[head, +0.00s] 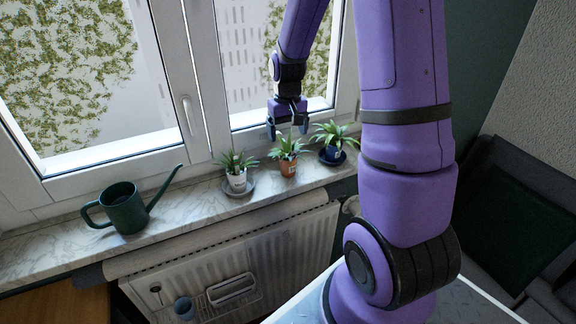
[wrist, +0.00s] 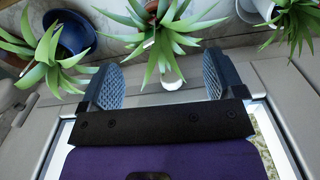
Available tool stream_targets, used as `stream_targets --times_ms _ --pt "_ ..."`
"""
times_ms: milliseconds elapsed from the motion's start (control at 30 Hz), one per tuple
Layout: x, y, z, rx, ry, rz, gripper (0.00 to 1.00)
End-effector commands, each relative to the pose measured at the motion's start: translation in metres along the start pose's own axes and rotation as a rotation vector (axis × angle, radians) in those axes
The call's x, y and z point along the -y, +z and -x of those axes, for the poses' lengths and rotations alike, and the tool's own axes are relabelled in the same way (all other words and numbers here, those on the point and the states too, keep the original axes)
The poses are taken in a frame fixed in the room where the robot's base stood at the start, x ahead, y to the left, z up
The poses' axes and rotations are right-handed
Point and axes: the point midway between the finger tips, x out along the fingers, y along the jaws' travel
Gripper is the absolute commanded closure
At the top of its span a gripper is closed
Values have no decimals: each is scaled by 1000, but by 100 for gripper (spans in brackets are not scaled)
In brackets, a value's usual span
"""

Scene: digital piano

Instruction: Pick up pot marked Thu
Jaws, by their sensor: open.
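Three potted spiky plants stand on the marble windowsill in the head view: a white pot (head: 237,182) at left, an orange-brown pot (head: 288,168) in the middle and a blue pot (head: 333,155) at right. Pale labels show on the pots, but I cannot read which says Thu. My gripper (head: 287,128) is open and empty, pointing down just above the middle plant. In the wrist view my gripper (wrist: 163,84) has the middle plant's leaves (wrist: 160,45) in front of and between its fingers. The orange-brown pot (wrist: 157,9) is mostly hidden there by leaves.
A green watering can (head: 125,209) stands on the sill (head: 70,246) farther left. The window (head: 188,105) rises right behind the plants. A radiator (head: 285,243) is below the sill.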

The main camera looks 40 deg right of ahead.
Motion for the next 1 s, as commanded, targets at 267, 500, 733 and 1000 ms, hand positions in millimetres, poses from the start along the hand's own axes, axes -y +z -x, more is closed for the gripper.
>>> stream_targets --times_ms 267,500,733,1000 --pt "-2 0 -34 8 -1 -3 12" --pt "-1 0 -58 6 0 -3 12" --pt "-1 2 -79 7 -1 -3 12" --pt "0 3 -109 5 0 -3 12"
